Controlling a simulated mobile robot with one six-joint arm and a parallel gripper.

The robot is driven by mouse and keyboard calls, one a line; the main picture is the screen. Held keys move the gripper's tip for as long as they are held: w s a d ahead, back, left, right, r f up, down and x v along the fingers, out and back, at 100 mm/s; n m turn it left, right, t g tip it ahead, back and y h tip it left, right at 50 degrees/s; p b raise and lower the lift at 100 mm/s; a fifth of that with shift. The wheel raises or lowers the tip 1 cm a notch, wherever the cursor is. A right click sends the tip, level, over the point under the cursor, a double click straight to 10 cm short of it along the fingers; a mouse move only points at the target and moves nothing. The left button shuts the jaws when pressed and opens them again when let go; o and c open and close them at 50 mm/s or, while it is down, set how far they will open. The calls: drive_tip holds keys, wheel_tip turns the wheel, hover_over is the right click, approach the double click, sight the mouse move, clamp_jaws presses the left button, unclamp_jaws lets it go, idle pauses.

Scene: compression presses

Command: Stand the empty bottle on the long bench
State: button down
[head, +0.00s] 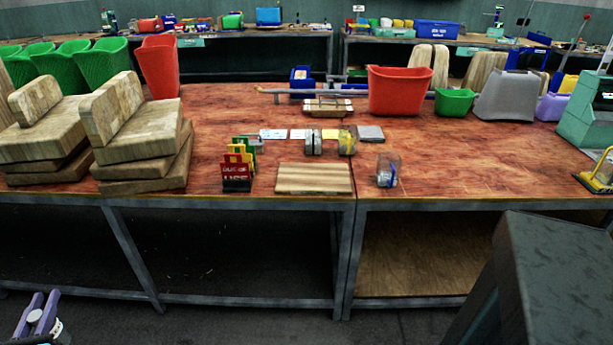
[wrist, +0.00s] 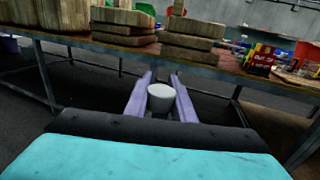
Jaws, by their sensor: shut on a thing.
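My gripper (head: 43,303) is at the lower left of the head view, low and in front of the bench. Its two purple fingers are shut on the empty bottle (wrist: 161,98), which shows as a white, round-topped piece between them in the wrist view. It also shows as a small white piece in the head view (head: 35,317). The rest of the bottle is hidden. The long bench (head: 228,110) has a reddish wooden top and grey metal legs. It spans the head view, and its front edge crosses the wrist view (wrist: 130,52) beyond and above the fingers.
Stacked wooden blocks (head: 150,160) fill the bench's left end. Red and yellow signs (head: 237,172), a wooden board (head: 314,178) and a clear jar (head: 388,170) stand near the front edge. A red bin (head: 398,92) is farther back. Bare top shows right of the jar.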

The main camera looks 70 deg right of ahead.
drive_tip(key=s+d+r+m+g+h+p, duration=0.1)
drive_tip(key=s+d+r+m+g, duration=0.15)
drive_tip(key=d, duration=1.05)
drive_tip(key=s+d+r+m+g+h+p, duration=0.2)
drive_tip(key=s+d+g, duration=0.15)
drive_tip(key=d, duration=0.95)
drive_tip(key=s+d+r+m+g+h+p, duration=0.1)
drive_tip(key=s+d+r+m+g, duration=0.15)
drive_tip(key=d, duration=0.95)
drive_tip(key=s+d+r+m+g+p, duration=0.1)
drive_tip(key=s+d+g, duration=0.2)
drive_tip(key=s+d, duration=0.5)
drive_tip(key=s+d+r+m+g+y+p, duration=0.1)
drive_tip(key=s+d+r+m+g, duration=0.1)
drive_tip(key=s+d, duration=0.7)
drive_tip(key=s+d+r+m+g+p, duration=0.2)
drive_tip(key=s+d+g, duration=0.3)
drive_tip(key=s+d, duration=0.4)
drive_tip(key=shift+s+y, duration=0.4)
drive_tip(key=shift+s, duration=0.75)
drive_tip(key=shift+d+r, duration=0.1)
drive_tip(key=shift+d, duration=0.1)
drive_tip(key=s+d+f+p, duration=0.1)
drive_tip(key=d+p, duration=0.3)
drive_tip(key=d, duration=1)
drive_tip(key=shift+s+d+f, duration=0.15)
drive_tip(key=shift+s+f, duration=0.1)
drive_tip(key=shift+s, duration=0.05)
